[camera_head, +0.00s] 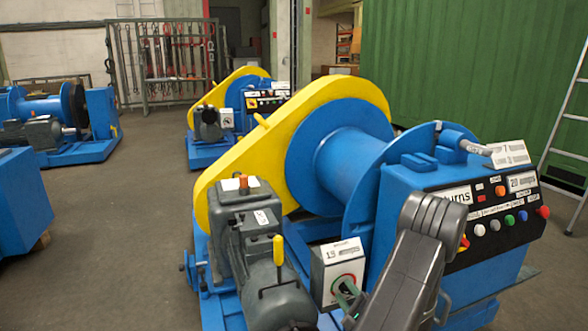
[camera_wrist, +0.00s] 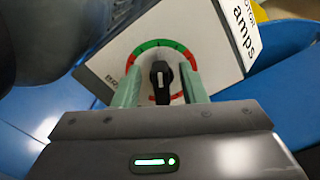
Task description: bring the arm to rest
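My gripper (camera_head: 345,290) is at the front of a small white box (camera_head: 338,262) beside the motor, with my dark arm link coming in from the lower right. In the wrist view my gripper (camera_wrist: 162,80) has its two pale green fingers apart, one on each side of a black rotary knob (camera_wrist: 161,76). Gaps show between the knob and both fingers, so the gripper looks open. The knob sits upright in the picture on a dial (camera_wrist: 181,55) with a green and red ring. Whether the fingertips touch the box face is unclear.
The blue winch drum (camera_head: 350,165), yellow chain guard (camera_head: 262,140) and grey motor (camera_head: 268,265) stand close to my gripper. A control panel (camera_head: 495,215) with several buttons is on the right. A ladder (camera_head: 568,125) leans by the green wall. Open floor (camera_head: 125,235) lies left.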

